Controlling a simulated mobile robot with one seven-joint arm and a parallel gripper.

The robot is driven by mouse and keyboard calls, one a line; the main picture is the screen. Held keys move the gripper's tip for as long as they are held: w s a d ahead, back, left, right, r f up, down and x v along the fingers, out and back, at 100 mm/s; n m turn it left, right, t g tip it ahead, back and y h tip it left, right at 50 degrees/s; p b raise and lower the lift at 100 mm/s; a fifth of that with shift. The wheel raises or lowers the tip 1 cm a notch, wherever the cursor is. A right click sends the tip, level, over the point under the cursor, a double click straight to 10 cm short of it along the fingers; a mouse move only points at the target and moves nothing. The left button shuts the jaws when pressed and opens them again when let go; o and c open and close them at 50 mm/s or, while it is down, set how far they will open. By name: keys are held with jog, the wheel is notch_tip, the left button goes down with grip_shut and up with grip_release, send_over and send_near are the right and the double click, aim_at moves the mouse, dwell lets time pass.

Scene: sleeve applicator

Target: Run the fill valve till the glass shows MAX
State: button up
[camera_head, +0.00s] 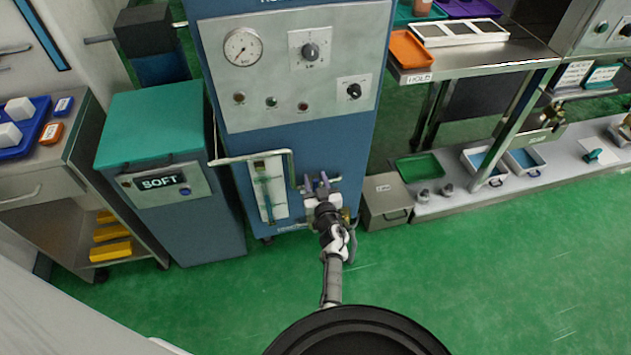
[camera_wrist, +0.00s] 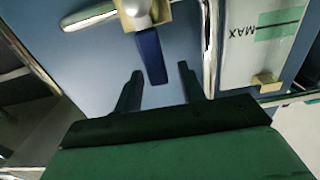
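The fill valve's blue lever (camera_wrist: 151,56) hangs from a brass-coloured body (camera_wrist: 150,14) on a pipe in the wrist view. My gripper (camera_wrist: 160,71) is open, with one dark finger on each side of the lever's free end. I cannot tell whether either finger touches it. The sight glass (camera_wrist: 238,62) stands to the right, with an upside-down MAX label beside a dark line and a green band. In the head view the glass (camera_head: 268,190) is on the blue cabinet's lower front, left of my gripper (camera_head: 318,184). The liquid level is not clear.
A bent rail (camera_head: 250,157) runs along the cabinet above the glass. A gauge (camera_head: 243,48) and knobs sit on the panel higher up. A teal-lidded box (camera_head: 150,125) marked SOFT stands left, and a grey box (camera_head: 386,200) stands close right. The green floor in front is clear.

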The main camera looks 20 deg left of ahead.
jog(key=shift+w+a, duration=0.1)
jog(key=shift+w, duration=0.05)
grip_shut()
